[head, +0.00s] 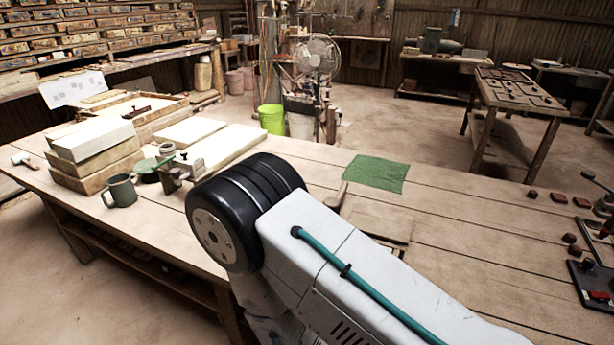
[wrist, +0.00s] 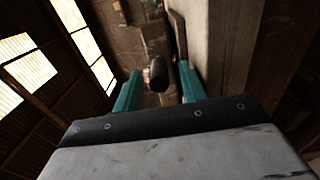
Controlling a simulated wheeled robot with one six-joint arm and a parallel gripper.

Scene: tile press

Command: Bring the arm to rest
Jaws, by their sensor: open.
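My arm (head: 345,265) crosses the front middle of the head view, bent at a black ringed joint (head: 245,200), over the wooden workbench (head: 470,235). My gripper (wrist: 159,72) is out of sight in the head view. In the wrist view its two teal fingers stand apart, so it is open. A dark rounded thing (wrist: 158,74) shows in the gap between the fingers. I cannot tell what it is or how far beyond the fingertips it lies. I see nothing gripped.
At the bench's left are stacked blocks (head: 95,150), a mug (head: 120,190) and a hammer (head: 25,160). A green cloth (head: 376,173) lies beyond my arm. Small brown pieces (head: 558,197) and a dark device (head: 592,280) are at the right.

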